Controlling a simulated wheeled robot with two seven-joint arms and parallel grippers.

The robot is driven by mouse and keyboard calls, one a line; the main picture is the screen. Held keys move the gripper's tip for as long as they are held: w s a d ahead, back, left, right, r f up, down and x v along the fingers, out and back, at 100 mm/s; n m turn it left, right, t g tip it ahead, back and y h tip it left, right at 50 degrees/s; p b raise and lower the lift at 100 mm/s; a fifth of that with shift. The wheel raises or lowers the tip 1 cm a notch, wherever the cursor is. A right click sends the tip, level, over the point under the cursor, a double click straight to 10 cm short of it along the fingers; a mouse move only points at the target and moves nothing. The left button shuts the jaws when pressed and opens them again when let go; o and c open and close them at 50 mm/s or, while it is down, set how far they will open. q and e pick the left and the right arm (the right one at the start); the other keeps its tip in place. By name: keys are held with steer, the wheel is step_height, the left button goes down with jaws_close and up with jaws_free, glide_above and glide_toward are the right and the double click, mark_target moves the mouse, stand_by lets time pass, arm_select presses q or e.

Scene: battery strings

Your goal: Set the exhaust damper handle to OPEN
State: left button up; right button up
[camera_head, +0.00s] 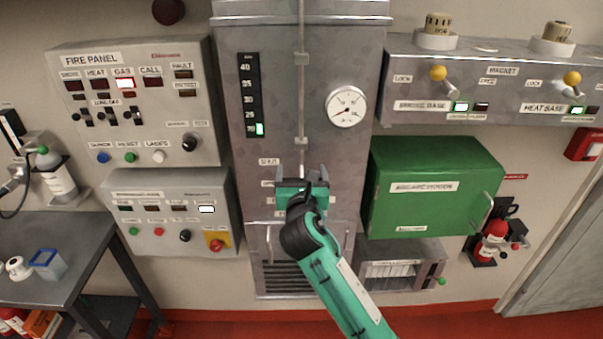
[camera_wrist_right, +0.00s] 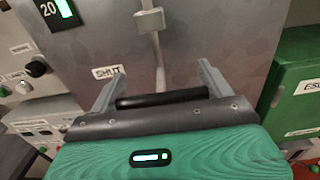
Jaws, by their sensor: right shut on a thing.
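The exhaust damper handle is a black bar (camera_wrist_right: 162,98) at the foot of a grey vertical rod (camera_wrist_right: 158,48) in the right wrist view. My right gripper (camera_wrist_right: 160,85) has one finger at each end of the bar and is shut on it lengthwise. In the head view my right gripper (camera_head: 303,176) is at the front of the grey duct cabinet (camera_head: 345,55) and hides the handle. The rod (camera_head: 302,100) runs up the cabinet above it. The SHUT label (camera_head: 269,161) is left of the gripper, near its fingertip height; labels below are partly covered. My left gripper is not in view.
A round gauge (camera_head: 347,107) and a lit level scale (camera_head: 251,95) are on the cabinet above. The green escape hoods box (camera_head: 425,190) juts out close to the right. The fire panel (camera_head: 130,105) and a lower control panel (camera_head: 170,215) are to the left.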

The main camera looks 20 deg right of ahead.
step_height(320, 180, down, 7)
steer(key=b, duration=0.1)
steer(key=shift+f, duration=0.2)
steer(key=o, duration=1.3)
steer(key=shift+s, duration=0.1)
steer(key=b+v, duration=0.4)
steer(key=v, duration=0.9)
steer(key=shift+s, duration=0.35)
